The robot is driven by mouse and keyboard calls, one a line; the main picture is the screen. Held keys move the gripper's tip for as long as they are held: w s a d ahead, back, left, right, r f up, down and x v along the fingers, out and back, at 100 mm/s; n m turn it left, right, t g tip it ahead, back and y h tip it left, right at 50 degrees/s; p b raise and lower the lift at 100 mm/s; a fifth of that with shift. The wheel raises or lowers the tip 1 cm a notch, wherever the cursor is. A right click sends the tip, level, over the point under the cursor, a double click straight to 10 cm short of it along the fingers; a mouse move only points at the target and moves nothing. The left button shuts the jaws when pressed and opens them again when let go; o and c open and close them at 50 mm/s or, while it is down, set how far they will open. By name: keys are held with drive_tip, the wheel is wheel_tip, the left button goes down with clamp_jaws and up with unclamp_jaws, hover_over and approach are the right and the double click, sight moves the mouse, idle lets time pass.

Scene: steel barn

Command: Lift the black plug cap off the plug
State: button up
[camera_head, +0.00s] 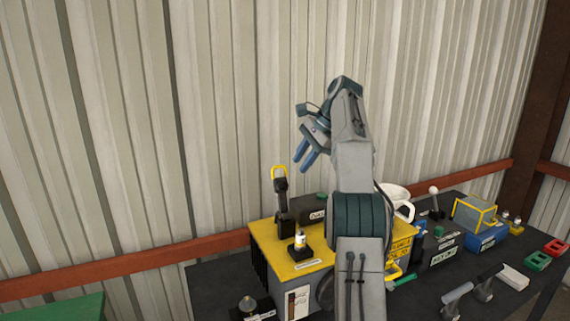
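My gripper (305,163) is raised above the bench, tilted down to the left. Its two blue fingers are apart, with nothing between them. Below it, a yellow-topped machine (270,242) carries an upright black piece with a yellow loop handle (281,190). In front of that piece stands a small white-and-metal plug-like part (300,239) on a black base. I cannot tell for sure which black piece is the plug cap. My gripper is well above these parts and touches none of them. My arm hides the right part of the machine.
The dark bench (215,285) holds a dark knob-like part (248,305) at front left, a white cup-like item (397,193), a yellow-framed clear box (474,213), and red (555,248) and green (538,261) blocks at right. A corrugated wall stands close behind.

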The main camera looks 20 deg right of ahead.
drive_tip(key=s+d, duration=0.4)
drive_tip(key=d, duration=0.1)
drive_tip(key=shift+r, duration=0.1)
idle(0.4)
drive_tip(key=s+a+f+n+h+b, duration=0.1)
drive_tip(key=s+a+f+n+b, duration=0.1)
drive_tip(key=s+a+n, duration=0.5)
drive_tip(key=s+a+f+h+b, duration=0.15)
drive_tip(key=s+a, duration=0.25)
drive_tip(key=a, duration=0.7)
drive_tip(key=s+a+f+n+h+b, duration=0.1)
drive_tip(key=s+a+f+n, duration=0.2)
drive_tip(key=s+f, duration=0.6)
drive_tip(key=s+a+f+n+h, duration=0.1)
drive_tip(key=s+a+f+n, duration=0.3)
drive_tip(key=s+f, duration=0.5)
drive_tip(key=s+n, duration=0.2)
drive_tip(key=s, duration=0.1)
drive_tip(key=shift+a+f+n+b, duration=0.25)
drive_tip(key=shift+f+n+b, duration=0.15)
drive_tip(key=shift+s, duration=0.1)
